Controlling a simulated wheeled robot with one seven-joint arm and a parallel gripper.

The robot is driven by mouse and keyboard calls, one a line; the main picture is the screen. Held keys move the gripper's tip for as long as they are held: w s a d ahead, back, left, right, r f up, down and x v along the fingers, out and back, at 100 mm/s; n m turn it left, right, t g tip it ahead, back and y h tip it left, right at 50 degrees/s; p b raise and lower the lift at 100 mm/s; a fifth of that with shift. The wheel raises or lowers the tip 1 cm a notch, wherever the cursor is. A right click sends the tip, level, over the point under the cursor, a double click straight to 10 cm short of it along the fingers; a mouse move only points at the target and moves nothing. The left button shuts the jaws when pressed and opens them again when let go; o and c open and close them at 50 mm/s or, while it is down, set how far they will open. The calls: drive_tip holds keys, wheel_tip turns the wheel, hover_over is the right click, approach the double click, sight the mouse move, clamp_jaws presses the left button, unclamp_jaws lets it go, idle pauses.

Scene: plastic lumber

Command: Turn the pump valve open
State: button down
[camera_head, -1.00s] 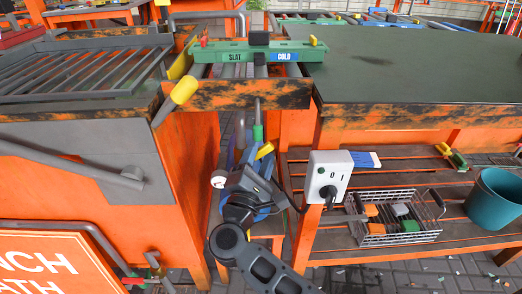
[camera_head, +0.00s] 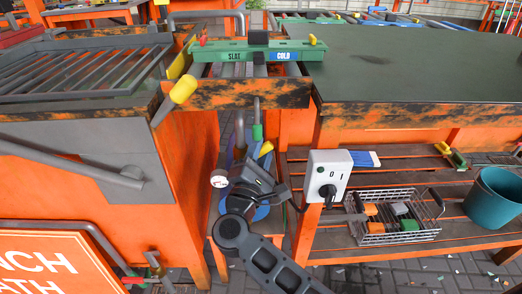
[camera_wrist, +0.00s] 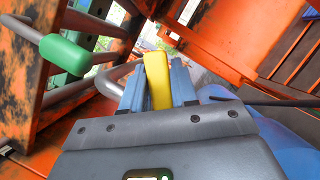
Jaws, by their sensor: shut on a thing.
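The yellow valve handle (camera_wrist: 158,80) stands between the two blue fingers of my gripper (camera_wrist: 157,86) in the wrist view, and the fingers are shut on it. In the head view the yellow handle (camera_head: 265,149) shows just above my gripper (camera_head: 264,165), in the gap between the two benches. The blue pump body (camera_wrist: 283,140) is at the right of the wrist view. It shows only in part behind my gripper in the head view. A round white gauge (camera_head: 219,181) is left of my gripper. The valve's base is hidden.
The orange bench (camera_head: 190,170) stands close on the left. A white switch box (camera_head: 328,177) is close on the right, by a shelf with a wire basket (camera_head: 400,235) and a teal bucket (camera_head: 497,198). A grey pipe with a green sleeve (camera_wrist: 64,54) is left in the wrist view.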

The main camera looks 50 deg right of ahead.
idle(0.4)
drive_tip(key=shift+w+a+r+n+t+b, duration=0.15)
drive_tip(key=shift+n+t+b, duration=0.25)
drive_tip(key=shift+n, duration=0.4)
drive_tip(key=shift+w+a+r+n+t, duration=0.2)
drive_tip(key=shift+n+t, duration=0.1)
drive_tip(key=shift+n, duration=0.35)
drive_tip(key=shift+w+a+r+n+t, duration=0.1)
drive_tip(key=shift+w+r+n+t, duration=0.15)
drive_tip(key=shift+n, duration=0.4)
drive_tip(key=shift+s, duration=0.1)
drive_tip(key=c, duration=1)
unclamp_jaws()
drive_tip(key=shift+o, duration=0.2)
